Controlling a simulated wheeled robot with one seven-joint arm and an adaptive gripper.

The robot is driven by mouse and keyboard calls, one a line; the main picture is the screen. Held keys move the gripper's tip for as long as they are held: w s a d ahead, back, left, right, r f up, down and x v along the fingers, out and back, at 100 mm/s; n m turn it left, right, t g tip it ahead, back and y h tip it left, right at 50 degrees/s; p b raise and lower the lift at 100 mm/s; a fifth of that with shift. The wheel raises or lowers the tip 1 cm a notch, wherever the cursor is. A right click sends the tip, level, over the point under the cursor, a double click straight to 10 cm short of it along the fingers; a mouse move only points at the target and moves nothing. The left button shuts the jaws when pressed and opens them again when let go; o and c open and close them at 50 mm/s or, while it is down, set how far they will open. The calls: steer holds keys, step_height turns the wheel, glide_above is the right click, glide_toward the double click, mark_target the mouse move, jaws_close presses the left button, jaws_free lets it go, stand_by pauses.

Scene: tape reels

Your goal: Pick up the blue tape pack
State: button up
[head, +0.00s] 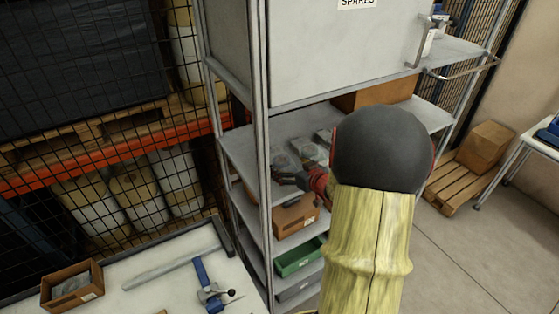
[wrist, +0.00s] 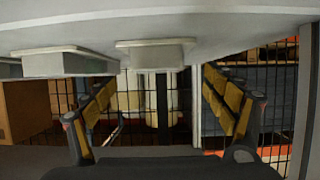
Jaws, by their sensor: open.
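I cannot make out a pack that is clearly a blue tape pack in either view. In the head view my gripper (head: 280,174) reaches into the middle shelf of the grey rack, and my arm hides part of that shelf. Two pale flat packs (wrist: 68,62) (wrist: 155,54) show along the shelf surface at the top of the wrist view, which looks upside down.
A grey cabinet (head: 340,55) stands above the shelf. Rack posts (head: 260,170) stand close to my gripper. A brown box (head: 295,216) and green bin (head: 297,258) are below. A blue clamp (head: 206,284) lies on the bench. A cardboard box (wrist: 25,110) shows in the wrist view.

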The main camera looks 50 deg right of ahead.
mark_target(282, 161)
steer(key=p+x, duration=0.1)
steer(key=x, duration=0.4)
steer(key=shift+w+d, duration=0.15)
steer(key=shift+d, duration=0.05)
steer(key=shift+r, duration=0.1)
steer(key=c, duration=1.4)
